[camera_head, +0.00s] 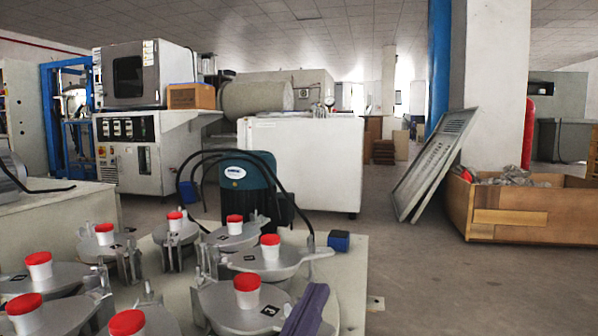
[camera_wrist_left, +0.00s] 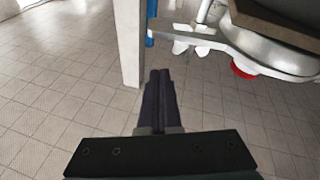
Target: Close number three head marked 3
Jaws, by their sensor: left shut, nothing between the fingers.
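In the head view, several round grey metal heads with red-capped white knobs stand on a pale machine top. The nearest right head (camera_head: 215,310) carries a small black label that looks like a 3, though it is too small to be sure. Another head (camera_head: 290,258) lies just behind it. My left gripper (camera_head: 316,291) shows as dark purple fingers, shut and empty, at the right of the nearest right head. In the left wrist view its fingers (camera_wrist_left: 160,76) are together, pointing up, apart from a metal head (camera_wrist_left: 275,47) with a red cap at upper right. My right gripper is out of view.
A blue motor (camera_head: 246,188) with black cables stands behind the heads. A small blue box (camera_head: 339,240) sits at the machine top's right edge. The floor to the right is clear up to a wooden crate (camera_head: 530,222) and a leaning panel (camera_head: 433,163).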

